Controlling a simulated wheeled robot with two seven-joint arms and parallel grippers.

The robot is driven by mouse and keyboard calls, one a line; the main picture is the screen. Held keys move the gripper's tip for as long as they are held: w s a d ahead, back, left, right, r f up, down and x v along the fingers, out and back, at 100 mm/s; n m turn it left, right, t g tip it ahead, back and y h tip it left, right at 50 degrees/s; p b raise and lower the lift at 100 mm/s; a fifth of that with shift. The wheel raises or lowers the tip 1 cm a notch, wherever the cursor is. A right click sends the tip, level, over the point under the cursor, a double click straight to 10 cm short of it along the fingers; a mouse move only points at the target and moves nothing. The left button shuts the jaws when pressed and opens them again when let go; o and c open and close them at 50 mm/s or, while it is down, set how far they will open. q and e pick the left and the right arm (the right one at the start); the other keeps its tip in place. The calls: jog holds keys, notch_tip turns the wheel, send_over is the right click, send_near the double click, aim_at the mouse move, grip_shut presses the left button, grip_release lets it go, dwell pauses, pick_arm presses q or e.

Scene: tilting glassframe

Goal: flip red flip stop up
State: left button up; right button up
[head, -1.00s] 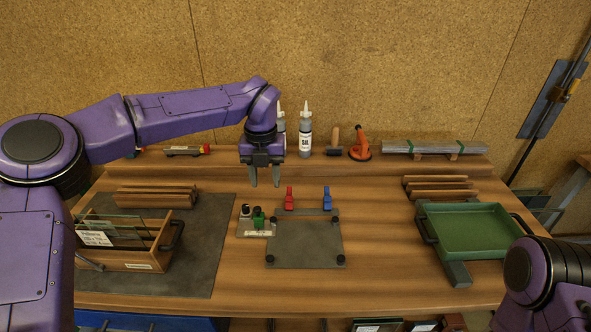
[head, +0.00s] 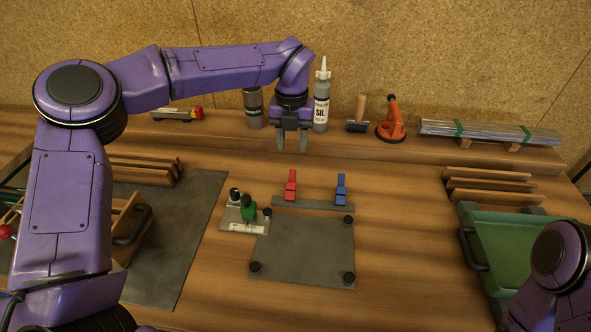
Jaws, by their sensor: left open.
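The red flip stop (head: 291,186) stands on a grey bar (head: 313,204) at the back edge of a grey plate. A blue flip stop (head: 341,188) stands on the same bar, to its right. My left gripper (head: 292,148) points down with its two fingers apart and empty, above and behind the red stop. It does not touch the stop. Of my right arm, only a rounded purple part shows at the lower right; its gripper is out of view.
The grey plate (head: 304,250) has black round pads at its corners. A small fixture with a green knob (head: 248,209) sits at its left. A silicone bottle (head: 322,98) and an orange suction tool (head: 391,122) stand on the back shelf. A green tray (head: 520,238) is at right.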

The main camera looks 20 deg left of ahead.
aim_at(293, 172)
pick_arm(q)
notch_tip(293, 172, down, 10)
jog(key=shift+r+p, duration=0.1)
jog(key=shift+p, duration=0.95)
grip_shut()
